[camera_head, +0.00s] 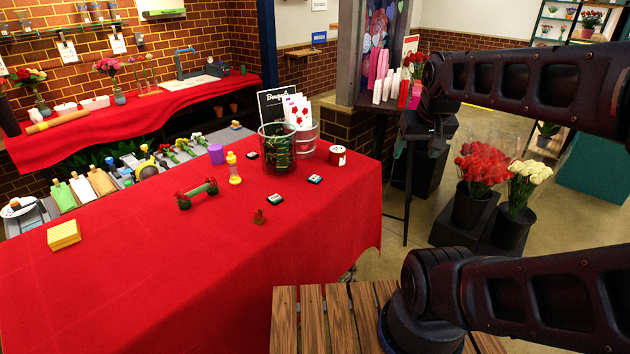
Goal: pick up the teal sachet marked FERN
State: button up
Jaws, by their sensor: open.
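Three small flat packets lie on the red-covered table: one (275,199) towards the front, one (315,179) to its right, and one (252,155) further back, left of the glass vase. They look white with dark or green parts. Their print is too small to read, so I cannot tell which, if any, is the teal FERN sachet. My gripper (417,150) is open and points down beyond the table's right edge, in front of the dark stand. It is well apart from the packets, and nothing shows between its fingers.
On the red-covered table (150,270) stand a glass vase (278,163), a red-and-white tin (337,155), a yellow bottle (234,169), a dumbbell-like object (197,193) and a yellow box (63,235). The front cloth is clear.

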jog(key=n+g+h, duration=0.1)
jog(key=n+h, duration=0.2)
jog(key=n, duration=2.5)
send_over(314, 178)
jog(key=s+a, duration=0.2)
jog(key=s, duration=0.1)
jog(key=f, duration=2.1)
jog(key=shift+w+a, duration=0.1)
jog(key=shift+w, duration=0.15)
jog(key=shift+x, duration=2.85)
jog(key=shift+r, duration=0.1)
